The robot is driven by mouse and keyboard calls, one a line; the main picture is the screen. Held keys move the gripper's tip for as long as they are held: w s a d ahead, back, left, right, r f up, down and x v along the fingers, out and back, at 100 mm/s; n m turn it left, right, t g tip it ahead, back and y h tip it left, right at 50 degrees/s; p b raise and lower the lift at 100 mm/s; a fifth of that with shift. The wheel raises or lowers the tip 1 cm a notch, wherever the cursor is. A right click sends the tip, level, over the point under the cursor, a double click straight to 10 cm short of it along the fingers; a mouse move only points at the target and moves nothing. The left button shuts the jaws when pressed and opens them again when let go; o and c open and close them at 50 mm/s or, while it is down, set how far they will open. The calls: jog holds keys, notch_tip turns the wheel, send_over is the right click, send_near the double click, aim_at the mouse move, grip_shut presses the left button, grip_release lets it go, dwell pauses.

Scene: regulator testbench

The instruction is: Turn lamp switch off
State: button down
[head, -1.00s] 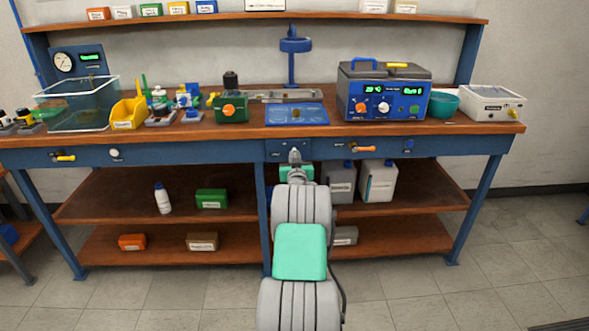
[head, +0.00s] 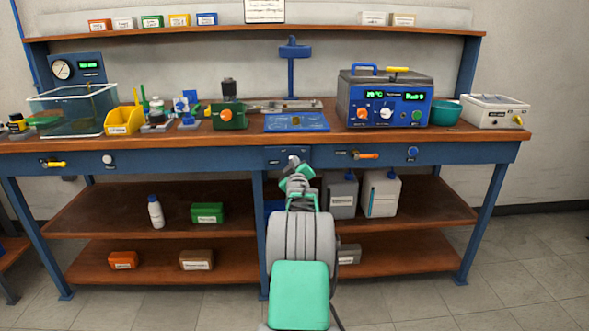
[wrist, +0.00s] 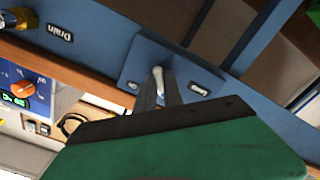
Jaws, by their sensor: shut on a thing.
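The plate (head: 272,154) also shows on the bench's front rail in the head view. My gripper (wrist: 160,88) is shut on the lever, with one dark finger on each side of it. In the head view my gripper (head: 293,165) is small at the rail, and the lever is too small to make out. A blue post with a wide head (head: 292,50) stands at the back of the bench.
The rail also carries a yellow-handled valve (head: 54,164), a white knob (head: 108,159), an orange-handled valve (head: 365,156) and a blue button (head: 412,153). The floor in front is clear.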

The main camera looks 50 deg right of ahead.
dwell(0.4)
jog(key=c, duration=1.5)
grip_release()
jog(key=shift+o, duration=0.2)
jog(key=p+v, duration=0.1)
jog(key=v, duration=0.7)
